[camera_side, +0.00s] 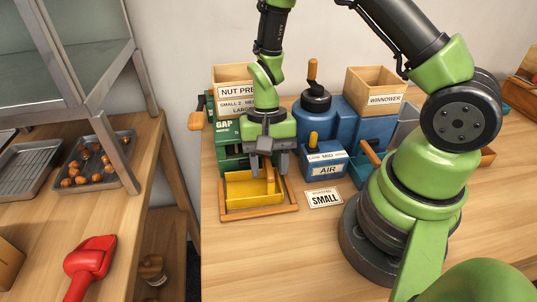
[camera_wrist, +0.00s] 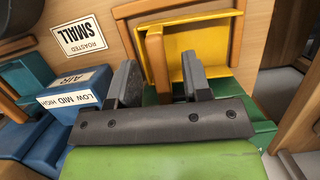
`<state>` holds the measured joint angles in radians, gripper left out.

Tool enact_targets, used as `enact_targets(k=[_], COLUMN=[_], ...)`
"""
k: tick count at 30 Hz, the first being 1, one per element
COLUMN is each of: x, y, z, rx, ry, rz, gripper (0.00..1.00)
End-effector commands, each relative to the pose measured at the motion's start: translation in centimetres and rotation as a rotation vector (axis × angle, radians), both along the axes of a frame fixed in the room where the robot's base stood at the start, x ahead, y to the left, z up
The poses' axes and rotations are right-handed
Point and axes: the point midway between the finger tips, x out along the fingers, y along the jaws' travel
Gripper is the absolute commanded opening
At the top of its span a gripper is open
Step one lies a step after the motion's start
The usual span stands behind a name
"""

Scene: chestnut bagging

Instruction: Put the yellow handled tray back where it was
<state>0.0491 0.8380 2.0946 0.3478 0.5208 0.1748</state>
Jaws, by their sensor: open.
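The yellow handled tray (camera_side: 240,195) sits inside a wooden frame (camera_side: 262,216) on the bench, in front of the green machine labelled GAP. Its wooden handle (camera_side: 270,180) stands up at its right side in the side view. My gripper (camera_side: 268,170) is above the tray, pointing down, with its jaws open around the handle's area. In the wrist view the tray (camera_wrist: 208,45) and handle (camera_wrist: 157,60) lie beyond the two open fingers (camera_wrist: 160,85). Whether the fingers touch the handle cannot be told.
The green machine (camera_side: 230,150) stands just behind the tray. A blue machine with an AIR label (camera_side: 327,169) is to the right. A SMALL card (camera_side: 324,198) lies right of the frame. The front bench is clear. A red scoop (camera_side: 90,262) lies on the left table.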

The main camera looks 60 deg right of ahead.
Motion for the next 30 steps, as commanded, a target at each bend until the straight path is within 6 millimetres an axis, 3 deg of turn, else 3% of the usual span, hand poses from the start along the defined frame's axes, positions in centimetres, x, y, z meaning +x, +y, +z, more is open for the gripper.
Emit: enact_targets(k=[1,4,15,23,26,30], x=[-0.1,0.3,1.5,1.7,1.4,0.0], y=[-0.2,-0.4,-1.8,-2.0,-1.8,-1.2], z=[-1.0,0.2,7.5,10.4,12.6,17.0], rx=[-0.005,-0.004,-0.003,-0.003,-0.01,-0.028], ry=[0.004,-0.001,-0.01,-0.032,-0.1,-0.262], rz=[0.044,0.041,0.008,0.01,0.037,0.107], gripper=[0.44,0.44,0.44,0.44,0.44,0.44])
